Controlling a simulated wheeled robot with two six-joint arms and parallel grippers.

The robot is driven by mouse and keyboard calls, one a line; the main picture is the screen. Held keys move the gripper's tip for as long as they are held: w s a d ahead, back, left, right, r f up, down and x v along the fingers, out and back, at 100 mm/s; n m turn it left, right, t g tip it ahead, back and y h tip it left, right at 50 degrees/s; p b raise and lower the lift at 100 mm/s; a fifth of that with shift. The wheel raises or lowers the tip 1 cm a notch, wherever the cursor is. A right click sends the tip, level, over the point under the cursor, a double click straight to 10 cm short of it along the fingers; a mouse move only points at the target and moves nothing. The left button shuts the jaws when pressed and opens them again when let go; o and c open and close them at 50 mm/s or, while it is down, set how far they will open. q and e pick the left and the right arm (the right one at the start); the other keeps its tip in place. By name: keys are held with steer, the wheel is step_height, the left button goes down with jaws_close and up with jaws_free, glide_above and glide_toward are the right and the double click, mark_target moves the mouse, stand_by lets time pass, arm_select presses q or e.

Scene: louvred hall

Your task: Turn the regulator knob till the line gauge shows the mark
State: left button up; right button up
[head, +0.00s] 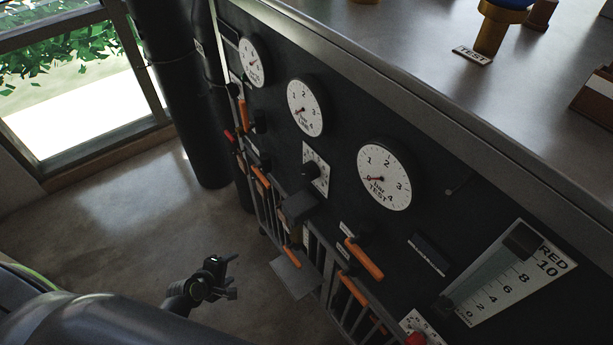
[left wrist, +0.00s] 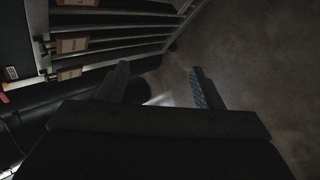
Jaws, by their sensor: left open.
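The regulator knob (head: 310,172) is dark and sits on a white scale plate (head: 323,182) on the black panel, below the gauges. The middle round gauge (head: 306,99) is white with numbers; its small lettering looks like LINE but is hard to read, and its needle appears near the low end. I cannot make out a target mark on it. My left gripper (head: 232,277) is open and empty over the floor, left of and below the knob, clear of the panel. Its two fingers (left wrist: 157,84) also show apart in the left wrist view. My right gripper is out of view.
A TEST gauge (head: 384,184) and a left gauge (head: 252,60) flank the middle one. Several orange-handled levers (head: 364,258) and a grey shelf plate (head: 296,275) stick out below. A RED scale (head: 490,290) is at right. The floor (head: 130,220) left of the panel is clear.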

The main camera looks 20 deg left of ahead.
arm_select(q)
steer(key=w+d+r+n+t+h+b, duration=0.1)
steer(key=w+d+r+n+t+h, duration=0.15)
steer(key=w+r+n, duration=0.55)
steer(key=n+t+h+b, duration=0.2)
steer(key=n+t+h, duration=0.1)
steer(key=h, duration=0.4)
glide_toward(305, 174)
steer(key=x, duration=0.8)
steer(key=shift+w+d+r, duration=0.1)
steer(key=shift+w+d, duration=0.35)
steer(key=shift+w, duration=0.15)
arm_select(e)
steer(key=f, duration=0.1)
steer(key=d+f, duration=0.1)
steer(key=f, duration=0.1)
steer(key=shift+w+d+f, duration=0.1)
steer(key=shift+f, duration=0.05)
arm_select(q)
steer(key=shift+d, duration=0.1)
jaws_close()
